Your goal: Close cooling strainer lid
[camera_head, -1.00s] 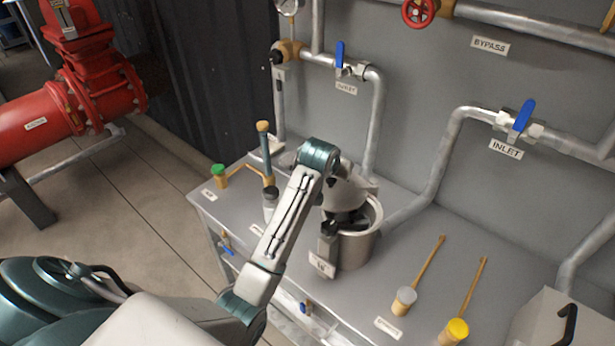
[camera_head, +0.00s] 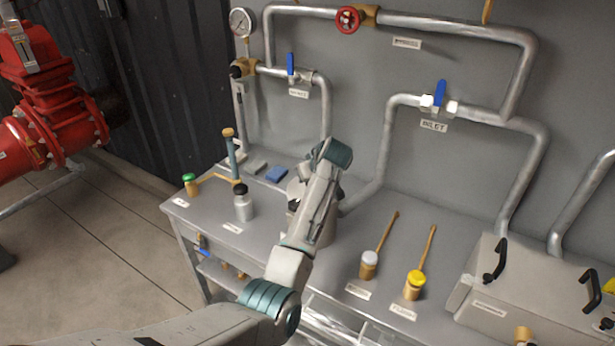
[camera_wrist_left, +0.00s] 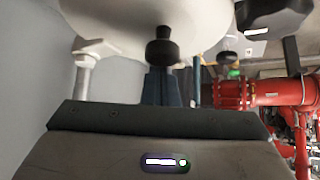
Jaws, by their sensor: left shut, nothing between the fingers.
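The cooling strainer (camera_head: 327,230) is a round metal pot on the grey bench, mostly hidden behind my left arm. A pale piece of its lid (camera_head: 294,188) shows just left of my wrist; its exact angle cannot be told there. In the left wrist view the lid (camera_wrist_left: 115,18) is a large pale disc filling the top, with a black knob (camera_wrist_left: 162,48) pointing down in the picture. My left gripper (camera_wrist_left: 161,74) is shut and empty, its dark fingers just behind the knob in the picture. Contact cannot be told. My right gripper is not in view.
White-capped (camera_head: 369,264) and yellow-capped (camera_head: 415,284) fittings with long handles stand to the right. A grey box (camera_head: 500,290) fills the right end. Pipes line the back wall.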

